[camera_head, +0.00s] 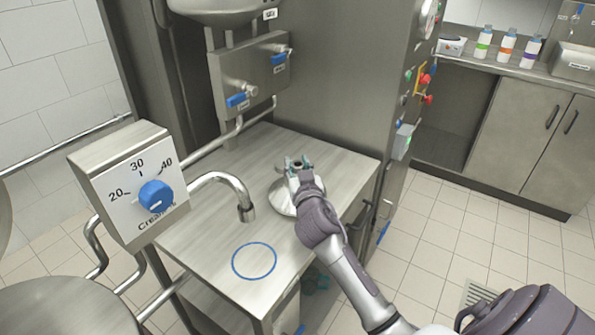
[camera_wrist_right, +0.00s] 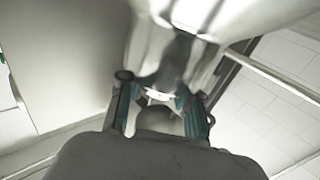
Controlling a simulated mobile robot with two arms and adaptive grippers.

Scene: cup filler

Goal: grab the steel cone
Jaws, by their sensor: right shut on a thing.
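The steel cone (camera_head: 283,198) sits on the steel table (camera_head: 210,238), to the right of the curved spout. My right gripper (camera_head: 296,165) is at the cone and hides part of it. In the right wrist view the gripper (camera_wrist_right: 163,98) is closed around a narrow metal part of the cone (camera_wrist_right: 165,55), whose shiny body widens above the fingers. I cannot tell whether the cone's base touches the tabletop. My left gripper is not in view.
A curved spout (camera_head: 246,208) hangs over the table above a blue ring (camera_head: 254,261). A dial box (camera_head: 130,182) with a blue knob stands at the left. A machine with blue-handled valves (camera_head: 249,75) is behind. Bottles (camera_head: 507,45) stand on a far counter.

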